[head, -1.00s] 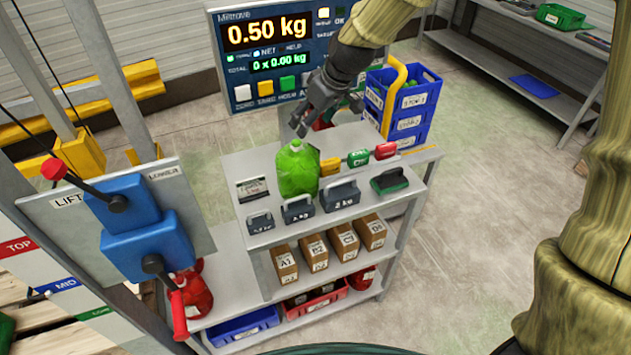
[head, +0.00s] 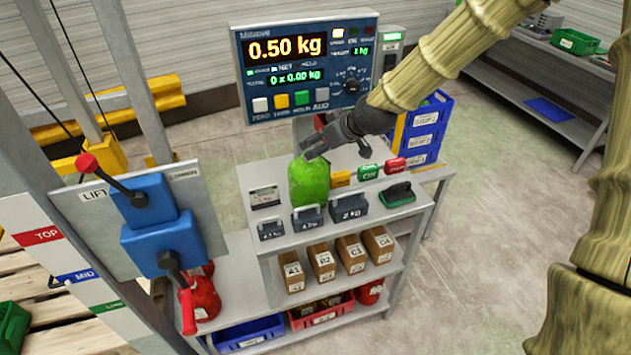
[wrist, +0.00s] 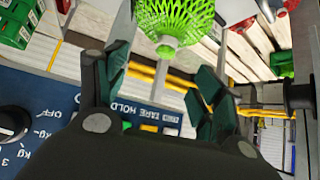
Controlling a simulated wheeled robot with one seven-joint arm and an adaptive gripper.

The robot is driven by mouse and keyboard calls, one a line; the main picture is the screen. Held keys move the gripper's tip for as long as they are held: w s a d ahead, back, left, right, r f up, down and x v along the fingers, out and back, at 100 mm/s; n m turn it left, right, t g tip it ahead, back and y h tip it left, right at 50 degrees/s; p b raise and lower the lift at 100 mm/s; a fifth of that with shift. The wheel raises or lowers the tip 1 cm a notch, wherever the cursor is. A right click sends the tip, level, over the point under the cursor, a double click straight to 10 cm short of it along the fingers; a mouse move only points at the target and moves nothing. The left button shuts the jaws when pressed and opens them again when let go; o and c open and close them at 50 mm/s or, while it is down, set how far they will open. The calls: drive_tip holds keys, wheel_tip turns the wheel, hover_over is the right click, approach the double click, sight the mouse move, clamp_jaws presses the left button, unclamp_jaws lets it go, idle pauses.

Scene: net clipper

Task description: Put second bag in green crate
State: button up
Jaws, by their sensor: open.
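A green net bag (head: 309,182) stands upright on the top of the grey bench. In the wrist view its mesh (wrist: 175,18) and gathered neck (wrist: 167,44) show just beyond my fingertips. My gripper (head: 314,148) is at the top of the bag. In the wrist view my gripper (wrist: 158,78) has its two fingers spread, with nothing between them. A green crate (head: 12,326) is partly visible at the lower left edge, and another green crate (head: 575,42) is on the back right shelf.
The display panel (head: 308,70) reads 0.50 kg behind the bench. Weights (head: 308,217) stand in front of the bag. Coloured blocks (head: 368,172) lie to its right. Blue crates (head: 425,125) are stacked behind. A lift lever panel (head: 145,215) stands left.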

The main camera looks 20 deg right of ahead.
sight(308, 150)
drive_tip(key=shift+w+a+f, duration=0.5)
drive_tip(key=shift+w+f, duration=0.1)
drive_tip(key=shift+d, duration=0.1)
drive_tip(key=shift+p+x, duration=0.9)
drive_tip(key=shift+w+f+p, duration=0.15)
drive_tip(key=shift+f+p, duration=0.3)
drive_tip(key=shift+f, duration=0.1)
drive_tip(key=shift+a+p+x, duration=0.2)
drive_tip(key=shift+p+x, duration=0.2)
drive_tip(key=shift+x, duration=0.9)
drive_tip(key=c, duration=1.1)
drive_tip(key=shift+s, duration=0.25)
clamp_jaws()
